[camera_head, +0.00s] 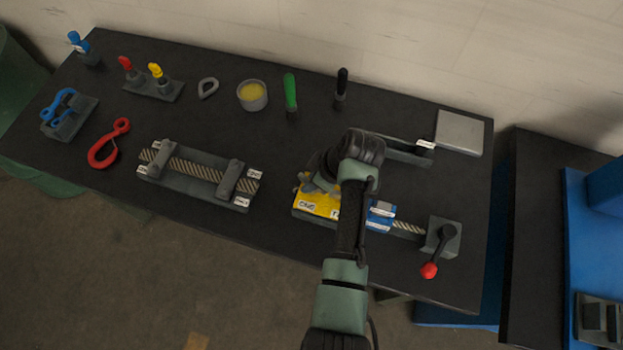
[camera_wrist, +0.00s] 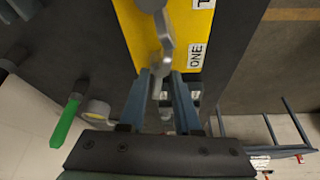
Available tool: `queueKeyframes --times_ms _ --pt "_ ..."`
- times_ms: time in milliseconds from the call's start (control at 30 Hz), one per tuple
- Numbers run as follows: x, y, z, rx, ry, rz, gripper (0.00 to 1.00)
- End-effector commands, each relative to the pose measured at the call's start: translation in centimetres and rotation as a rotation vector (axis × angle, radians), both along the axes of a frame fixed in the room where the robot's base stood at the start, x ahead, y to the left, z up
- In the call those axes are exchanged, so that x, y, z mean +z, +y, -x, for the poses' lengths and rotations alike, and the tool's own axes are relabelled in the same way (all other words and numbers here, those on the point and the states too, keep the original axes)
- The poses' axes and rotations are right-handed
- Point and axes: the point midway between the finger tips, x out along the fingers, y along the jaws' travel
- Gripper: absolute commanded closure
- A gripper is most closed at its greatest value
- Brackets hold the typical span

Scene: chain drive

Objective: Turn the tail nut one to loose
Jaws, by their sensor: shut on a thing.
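A yellow block (camera_head: 318,203) labelled ONE sits on the dark bench; it fills the top of the wrist view (camera_wrist: 186,62). A grey metal spanner-like piece (camera_wrist: 163,38) lies over its face, with a rounded end at the top edge of the wrist view. My gripper (camera_wrist: 163,82) is shut on the near end of this piece, one finger on each side. In the head view my wrist and forearm cover part of the block and the gripper's fingertips. I cannot make out tail nut one clearly; a second label on the block is cut off.
Right of the block are a blue block (camera_head: 380,215), a rope and a red-knobbed lever (camera_head: 429,270). A grey box (camera_head: 459,132) is at back right.

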Motion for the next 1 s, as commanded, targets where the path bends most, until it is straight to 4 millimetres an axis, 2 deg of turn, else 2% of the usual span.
queueKeyframes --times_ms 33,1000 --pt "-0.71 -0.26 0.58 0.008 0.019 0.005 1.0" --pt "-0.7 -0.24 0.67 0.093 0.021 0.004 1.0"
